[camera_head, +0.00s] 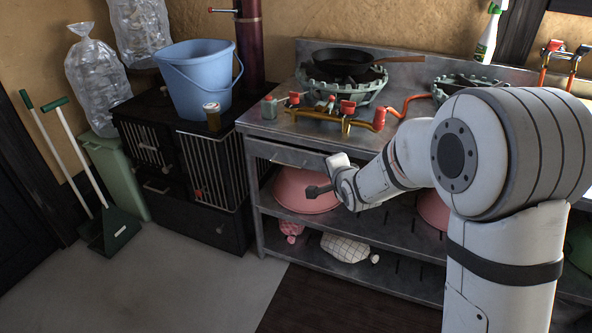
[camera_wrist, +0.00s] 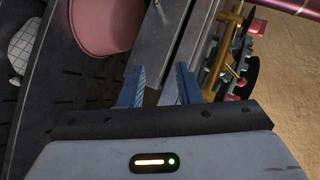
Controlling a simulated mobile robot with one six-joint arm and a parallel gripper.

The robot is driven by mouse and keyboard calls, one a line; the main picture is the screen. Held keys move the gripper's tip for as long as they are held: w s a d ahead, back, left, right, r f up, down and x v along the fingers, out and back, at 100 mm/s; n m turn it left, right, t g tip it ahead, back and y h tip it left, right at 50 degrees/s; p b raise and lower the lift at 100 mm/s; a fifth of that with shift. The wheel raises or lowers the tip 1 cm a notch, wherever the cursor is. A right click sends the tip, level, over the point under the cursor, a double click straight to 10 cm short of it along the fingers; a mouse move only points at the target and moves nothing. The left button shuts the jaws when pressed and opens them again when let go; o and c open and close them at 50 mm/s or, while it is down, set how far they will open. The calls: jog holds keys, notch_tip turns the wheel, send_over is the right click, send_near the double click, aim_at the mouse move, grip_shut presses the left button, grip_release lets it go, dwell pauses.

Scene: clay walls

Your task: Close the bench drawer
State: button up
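The grey metal bench (camera_head: 265,122) stands against the wall. Its drawer front (camera_head: 287,154) shows as a panel under the worktop, partly hidden by my arm; I cannot tell how far it stands out. In the wrist view a long grey metal panel (camera_wrist: 158,42), apparently the drawer front, runs up beyond the fingers, with the paler worktop edge beside it. My gripper (camera_wrist: 160,75) has its two blue fingers apart with nothing clearly held between them. In the head view my gripper (camera_head: 319,190) is in front of the bench, just below worktop height; contact is unclear.
On the worktop are a burner with a black pan (camera_head: 345,62) and red-handled brass pipework (camera_head: 345,118). A pink bowl (camera_head: 300,190) and a checked sack (camera_head: 347,248) lie on shelves below. A dark cabinet with a blue bucket (camera_head: 197,75) stands left. The floor (camera_head: 190,285) in front is clear.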

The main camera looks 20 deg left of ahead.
aim_at(285, 164)
jog(key=w+a+f+y+b, duration=0.1)
jog(key=w+a+f, duration=0.1)
jog(key=a, duration=0.3)
jog(key=w+a+f+m+y+b, duration=0.1)
jog(key=w+a+f, duration=0.1)
jog(key=a, duration=0.3)
jog(key=w+a+f+m+t+y+b, duration=0.1)
jog(key=w+a+f+y, duration=0.1)
jog(key=a, duration=0.3)
jog(key=shift+a+b, duration=0.2)
jog(key=shift+b, duration=0.2)
grip_shut()
